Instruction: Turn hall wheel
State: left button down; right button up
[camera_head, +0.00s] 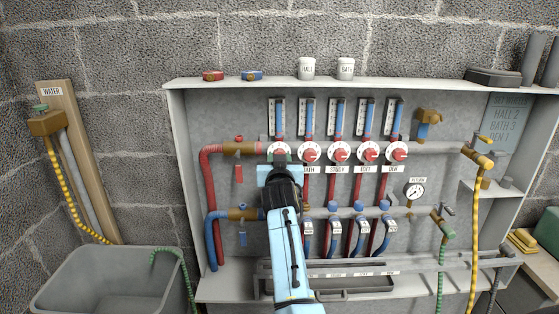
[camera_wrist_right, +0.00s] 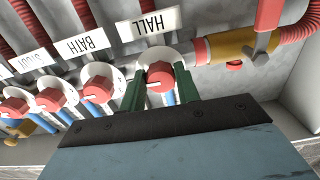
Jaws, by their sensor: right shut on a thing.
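The hall wheel (camera_head: 280,149) is a red knob on a white round dial, the leftmost in a row of several like it. In the right wrist view the hall wheel (camera_wrist_right: 160,78) sits under an upside-down "HALL" label (camera_wrist_right: 148,26). My right gripper (camera_wrist_right: 160,90) has its two green fingers on either side of the red knob and is shut on it. In the head view my right gripper (camera_head: 279,172) covers the lower part of the dial and its label. My left gripper is not in view.
The bath wheel (camera_head: 311,151) stands close to the right of the hall wheel. A red lever valve (camera_head: 239,146) is on the pipe to its left. A grey tub (camera_head: 105,280) stands at the left.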

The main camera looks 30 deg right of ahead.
dwell(0.4)
jog(key=o, duration=1)
jog(key=shift+s, duration=0.1)
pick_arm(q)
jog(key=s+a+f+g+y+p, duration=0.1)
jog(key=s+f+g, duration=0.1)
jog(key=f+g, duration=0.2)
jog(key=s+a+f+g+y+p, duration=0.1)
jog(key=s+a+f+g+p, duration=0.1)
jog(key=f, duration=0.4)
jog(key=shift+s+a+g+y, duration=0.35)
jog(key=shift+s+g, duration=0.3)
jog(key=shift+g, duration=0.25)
pick_arm(e)
jog(key=v, duration=0.7)
jog(key=shift+s+a, duration=0.1)
jog(key=shift+s, duration=0.1)
